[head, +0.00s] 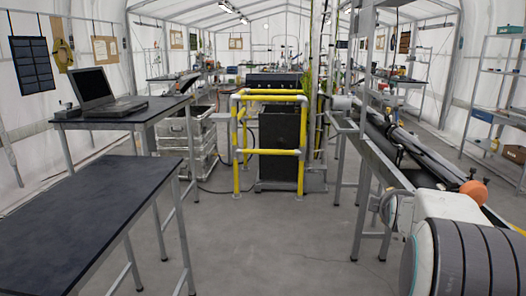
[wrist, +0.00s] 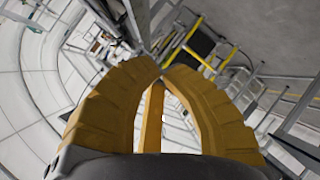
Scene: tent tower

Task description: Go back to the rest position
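My gripper (wrist: 162,72) shows in the wrist view, with two thick yellow ribbed fingers curving inward. Their tips come together near the middle of the picture, and I see nothing held between them. The wrist view is tilted and looks out over the tent's white wall and the floor. In the head view my gripper is not visible. Part of my arm, white with dark ribbed bands, fills the lower right corner there.
A dark bare table (head: 85,215) stands at the near left, with a laptop (head: 105,95) on another table behind it. A yellow rail (head: 270,152) stands ahead before a dark cabinet. An orange rounded thing (head: 474,192) is at the right. Grey floor (head: 270,245) in the middle is clear.

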